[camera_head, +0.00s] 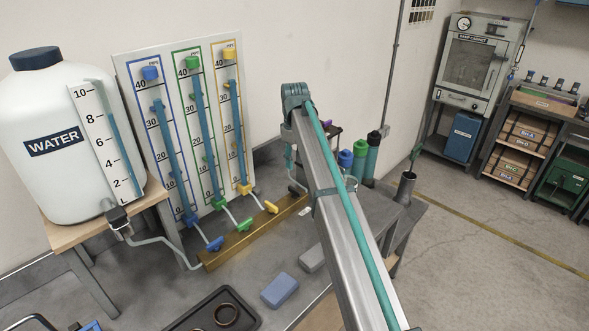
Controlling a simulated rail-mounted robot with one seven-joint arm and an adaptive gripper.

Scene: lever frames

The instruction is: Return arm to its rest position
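My arm shows as a long silver link with a teal hose, rising from the bottom of the picture to a grey joint near the centre. Beyond that joint, only small parts show behind the link, too hidden to make out. I cannot pick out my gripper; its fingers are not seen.
A white water tank (62,150) stands on a wooden stand at left. A gauge board (147,72) with blue, green and yellow columns leans behind a brass manifold (238,243). A blue block (279,290) and black tray (178,325) lie in front. Floor at right is open.

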